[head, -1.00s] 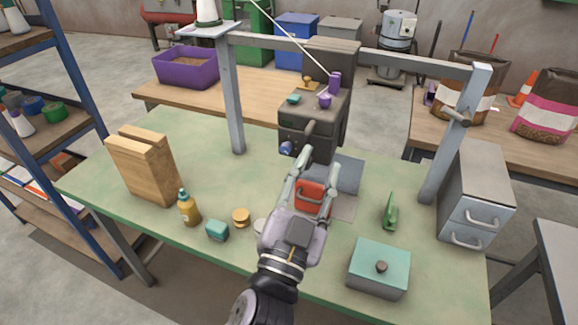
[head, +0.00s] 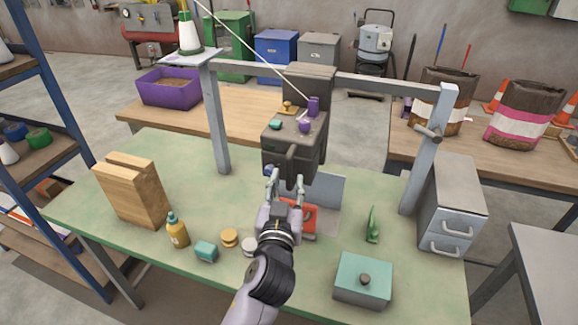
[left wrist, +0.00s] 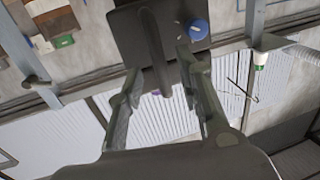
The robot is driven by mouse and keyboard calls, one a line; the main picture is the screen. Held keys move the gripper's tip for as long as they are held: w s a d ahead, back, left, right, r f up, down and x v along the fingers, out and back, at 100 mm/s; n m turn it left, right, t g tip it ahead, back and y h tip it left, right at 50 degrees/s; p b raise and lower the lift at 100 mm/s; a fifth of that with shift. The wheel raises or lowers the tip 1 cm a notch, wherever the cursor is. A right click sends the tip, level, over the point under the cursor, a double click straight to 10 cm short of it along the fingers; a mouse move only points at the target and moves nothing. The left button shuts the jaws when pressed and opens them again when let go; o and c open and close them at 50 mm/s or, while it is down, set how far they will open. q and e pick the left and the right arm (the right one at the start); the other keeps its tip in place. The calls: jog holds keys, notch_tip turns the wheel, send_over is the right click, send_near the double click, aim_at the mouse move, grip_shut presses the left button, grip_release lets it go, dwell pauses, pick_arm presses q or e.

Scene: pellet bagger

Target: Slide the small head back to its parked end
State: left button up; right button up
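The small head seems to be the dark grey box-shaped unit (head: 285,142) at the back of the green table, below a grey frame. A dark bar-like handle (head: 291,166) sticks out of its front. In the left wrist view the handle (left wrist: 156,62) shows between the fingers, with a blue knob (left wrist: 197,30) beside it. My left gripper (head: 285,180) is open just in front of the unit. Its fingers stand apart on either side of the handle, with gaps visible; I cannot tell how deep the handle sits between them. My right gripper is not in view.
A red object (head: 308,222) lies just under my left gripper. A wooden block (head: 132,190), a yellow bottle (head: 177,231), a teal box (head: 362,280) and a grey drawer cabinet (head: 447,212) stand on the table. Frame posts (head: 217,120) rise on both sides.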

aim_at(289, 175)
pick_arm(q)
jog(key=shift+w+d+p, duration=0.15)
jog(key=shift+w+p, duration=0.05)
jog(key=shift+w, duration=0.85)
jog(key=shift+w+d+p, duration=0.1)
jog(key=shift+w+p, duration=0.05)
jog(key=shift+w, duration=0.85)
jog(key=shift+c, duration=0.3)
grip_shut()
